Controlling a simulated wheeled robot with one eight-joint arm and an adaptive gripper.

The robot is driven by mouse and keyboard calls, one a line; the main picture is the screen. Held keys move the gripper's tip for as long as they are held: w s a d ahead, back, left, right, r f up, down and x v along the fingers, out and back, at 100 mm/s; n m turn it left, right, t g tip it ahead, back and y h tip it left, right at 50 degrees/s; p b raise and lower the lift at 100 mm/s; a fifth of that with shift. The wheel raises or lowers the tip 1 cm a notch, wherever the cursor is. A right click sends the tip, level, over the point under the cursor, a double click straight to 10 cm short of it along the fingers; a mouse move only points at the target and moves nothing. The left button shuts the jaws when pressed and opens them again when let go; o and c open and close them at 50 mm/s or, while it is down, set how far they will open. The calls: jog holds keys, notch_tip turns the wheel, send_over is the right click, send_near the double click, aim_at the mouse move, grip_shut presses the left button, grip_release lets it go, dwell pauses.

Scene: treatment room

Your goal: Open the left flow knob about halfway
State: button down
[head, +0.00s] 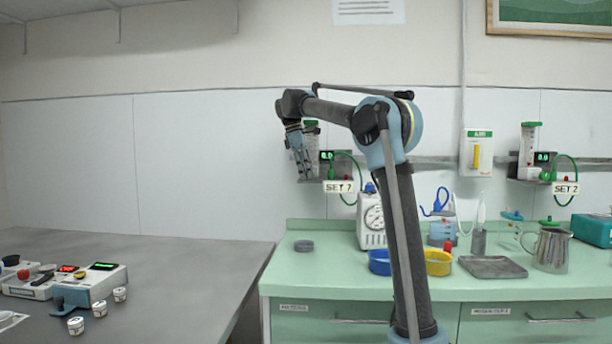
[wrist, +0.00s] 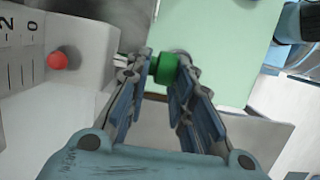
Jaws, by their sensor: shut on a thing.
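The left flow knob (wrist: 165,69) is a green cylinder between my fingers in the wrist view. My gripper (wrist: 163,75) is shut on it, one finger on each side. In the head view my gripper (head: 303,170) hangs at the left flowmeter (head: 312,133) and hides its knob. A red ball (wrist: 58,60) shows by the scale's low end, near the 0, in the wrist view. The left display (head: 326,156) glows green and seems to read 0.0. How far the knob is turned cannot be told.
A second flowmeter (head: 529,145) with its own display is on the right wall. The green counter (head: 330,275) below holds a dial device (head: 371,228), a blue bowl (head: 379,262), a yellow bowl (head: 438,263) and a metal jug (head: 550,250). A green hose (head: 352,160) is beside my gripper.

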jog(key=shift+s+a, duration=0.1)
jog(key=shift+s, duration=0.1)
jog(key=c, duration=1.5)
grip_release()
jog(key=shift+w+r, duration=0.1)
jog(key=v, duration=1.1)
jog(key=shift+a+r, duration=0.15)
jog(key=shift+r, duration=0.15)
